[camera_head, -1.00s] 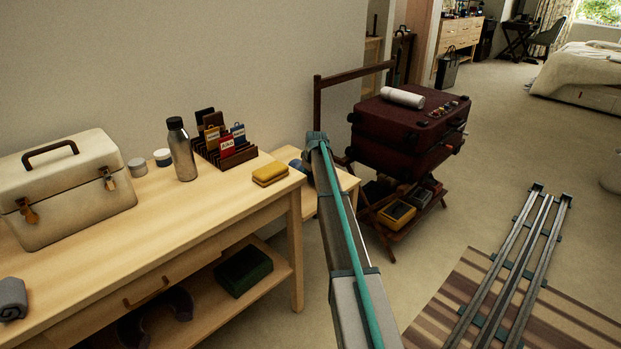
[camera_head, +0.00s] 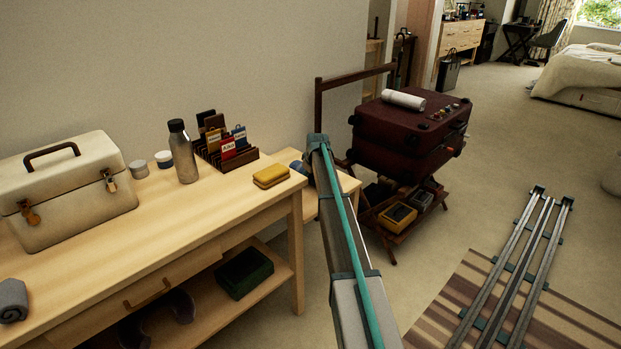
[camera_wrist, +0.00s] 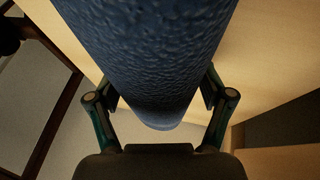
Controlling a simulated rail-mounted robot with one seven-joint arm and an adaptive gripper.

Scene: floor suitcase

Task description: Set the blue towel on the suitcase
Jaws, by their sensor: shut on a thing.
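The blue towel (camera_wrist: 160,50) is a thick roll filling the upper middle of the wrist view. My gripper (camera_wrist: 160,100) is shut on it, one finger on each side. In the head view my arm hides the gripper, and only a small blue patch, likely the towel (camera_head: 298,167), shows left of the arm's end above the low side table. The suitcase (camera_head: 395,141) is dark red and lies flat on a wooden rack, to the right of and beyond my arm. A white roll (camera_head: 403,99) and several small items lie on its top.
A wooden table (camera_head: 150,235) at left holds a cream toolbox (camera_head: 70,195), a bottle (camera_head: 182,152), a card rack and a yellow sponge (camera_head: 271,175). The low side table (camera_head: 347,183) stands beside the suitcase rack. The rack's upright frame (camera_head: 318,105) rises at the suitcase's left.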

